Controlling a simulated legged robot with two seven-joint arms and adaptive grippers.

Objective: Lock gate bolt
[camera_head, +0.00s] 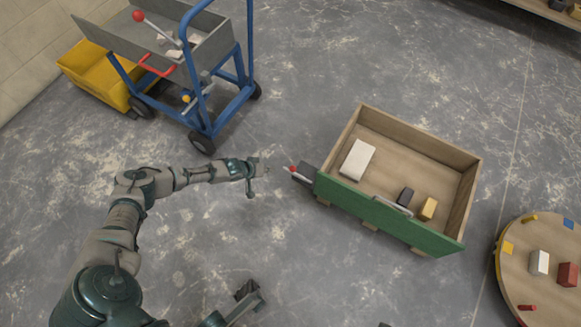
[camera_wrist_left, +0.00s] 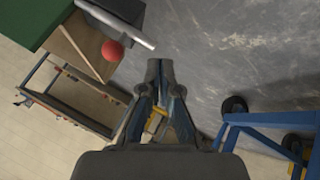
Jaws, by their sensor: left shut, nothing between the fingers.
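The gate is the green front panel (camera_head: 390,212) of a wooden crate on the floor. At its left end a metal bolt with a red knob (camera_head: 293,169) sticks out by a dark block (camera_head: 307,174). In the left wrist view the red knob (camera_wrist_left: 112,50) and silver bolt bar (camera_wrist_left: 125,30) show at upper left. My left gripper (camera_head: 264,167) is shut and empty, a short way left of the knob and apart from it. Its closed fingertips (camera_wrist_left: 160,68) show in the left wrist view. A teal and dark part of mine at the bottom may be my right gripper (camera_head: 247,296); its jaws are unclear.
The crate holds a white block (camera_head: 357,159), a dark block (camera_head: 405,197) and a yellow block (camera_head: 428,209). A blue-framed cart (camera_head: 249,50) with a grey tray stands upper left by a yellow tub (camera_head: 90,68). A round table (camera_head: 515,262) stands right. Floor around the gripper is clear.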

